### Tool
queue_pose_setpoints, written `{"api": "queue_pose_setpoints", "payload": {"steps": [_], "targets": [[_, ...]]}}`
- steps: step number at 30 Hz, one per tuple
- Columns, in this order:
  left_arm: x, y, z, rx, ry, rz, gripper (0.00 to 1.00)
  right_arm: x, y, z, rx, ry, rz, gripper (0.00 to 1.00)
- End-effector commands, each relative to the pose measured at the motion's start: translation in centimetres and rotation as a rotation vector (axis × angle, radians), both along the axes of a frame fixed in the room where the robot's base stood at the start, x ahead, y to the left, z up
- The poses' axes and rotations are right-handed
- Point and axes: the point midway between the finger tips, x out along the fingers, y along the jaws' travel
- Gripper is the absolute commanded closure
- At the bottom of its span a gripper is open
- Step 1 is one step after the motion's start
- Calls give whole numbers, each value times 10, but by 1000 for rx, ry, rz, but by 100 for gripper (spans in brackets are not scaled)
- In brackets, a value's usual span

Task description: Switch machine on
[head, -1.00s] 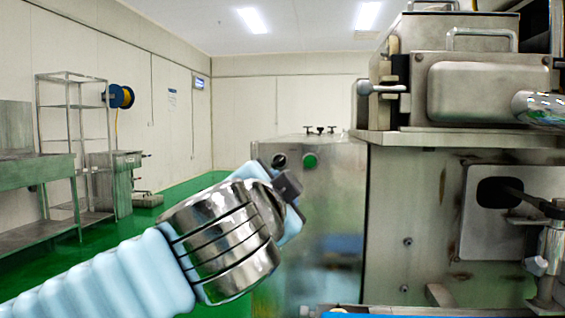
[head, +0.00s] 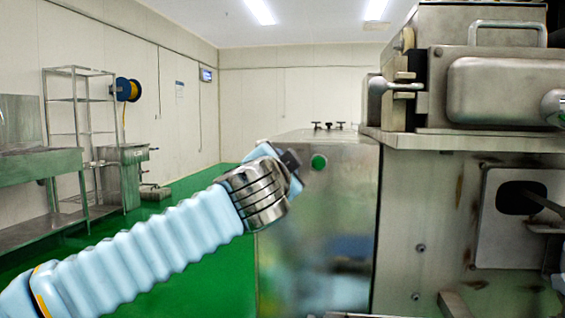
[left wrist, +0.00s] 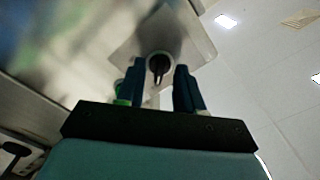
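The machine's steel cabinet (head: 335,215) stands ahead, with a round green button (head: 318,162) on its upper front. A black rotary knob (left wrist: 158,66) with a pale ring shows in the left wrist view; in the head view my gripper hides it. My left gripper (head: 290,162) reaches the panel just left of the green button. In the left wrist view its two dark fingers (left wrist: 159,82) are apart, with the knob between and beyond their tips. I cannot tell whether they touch it. Some green, likely the button, shows beside the left finger. My right gripper is not in view.
A large steel machine body (head: 435,220) with a box-like housing (head: 500,88) on top fills the right side. A metal rack (head: 80,125) and a steel table (head: 40,165) stand at the left. The green floor (head: 215,280) between is open.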

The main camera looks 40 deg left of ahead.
Motion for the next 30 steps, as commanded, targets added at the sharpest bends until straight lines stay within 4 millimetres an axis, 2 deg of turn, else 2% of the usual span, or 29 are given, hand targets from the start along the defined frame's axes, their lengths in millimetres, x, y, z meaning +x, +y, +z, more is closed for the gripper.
{"api": "queue_pose_setpoints", "payload": {"steps": [10, 17, 30], "targets": [[5, 2, 0, 0, 0, -1, 64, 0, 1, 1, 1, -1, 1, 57], [4, 2, 0, 0, 0, -1, 99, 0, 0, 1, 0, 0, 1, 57], [5, 2, -1, 33, 20, -1, 100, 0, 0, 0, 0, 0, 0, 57]]}}
